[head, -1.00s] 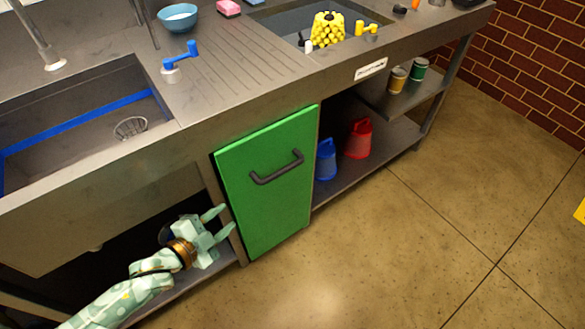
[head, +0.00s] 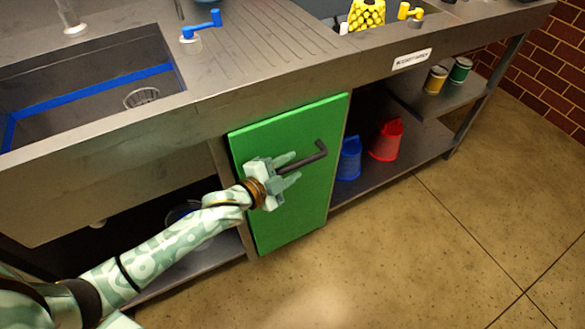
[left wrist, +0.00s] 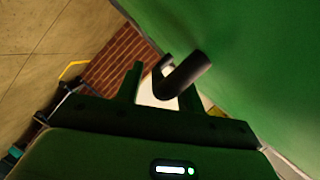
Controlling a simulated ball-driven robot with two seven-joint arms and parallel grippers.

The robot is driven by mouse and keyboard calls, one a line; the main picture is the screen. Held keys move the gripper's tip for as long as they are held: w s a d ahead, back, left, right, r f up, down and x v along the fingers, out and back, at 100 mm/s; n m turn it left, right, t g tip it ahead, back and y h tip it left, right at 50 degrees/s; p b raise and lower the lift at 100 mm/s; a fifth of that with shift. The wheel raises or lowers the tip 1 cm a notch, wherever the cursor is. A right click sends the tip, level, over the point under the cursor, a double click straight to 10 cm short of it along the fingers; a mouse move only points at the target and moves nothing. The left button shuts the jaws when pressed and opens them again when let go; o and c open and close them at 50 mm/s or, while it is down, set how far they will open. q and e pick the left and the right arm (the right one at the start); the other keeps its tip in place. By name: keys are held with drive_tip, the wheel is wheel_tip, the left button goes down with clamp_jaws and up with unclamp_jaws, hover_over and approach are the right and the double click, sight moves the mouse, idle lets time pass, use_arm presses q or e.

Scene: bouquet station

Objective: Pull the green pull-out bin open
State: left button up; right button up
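The green pull-out bin (head: 292,218) shows its flat front panel under the steel counter in the head view; no gap at its edges shows it pulled out. Its dark bar handle (head: 318,153) is on the upper part of the panel. My left gripper (head: 291,169) is at the handle's left part, with one finger above the bar and one below. In the left wrist view the handle (left wrist: 186,77) lies between the two fingers of my left gripper (left wrist: 161,84), which stand apart. The gripper hides the handle's left end in the head view. My right gripper is out of view.
Two tins, one yellow (head: 436,80) and one green (head: 460,71), stand on a higher shelf. The floor (head: 410,260) before the bin is clear.

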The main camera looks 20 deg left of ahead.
use_arm(q)
drive_tip(key=shift+w+d, duration=0.15)
drive_tip(key=shift+w, duration=0.15)
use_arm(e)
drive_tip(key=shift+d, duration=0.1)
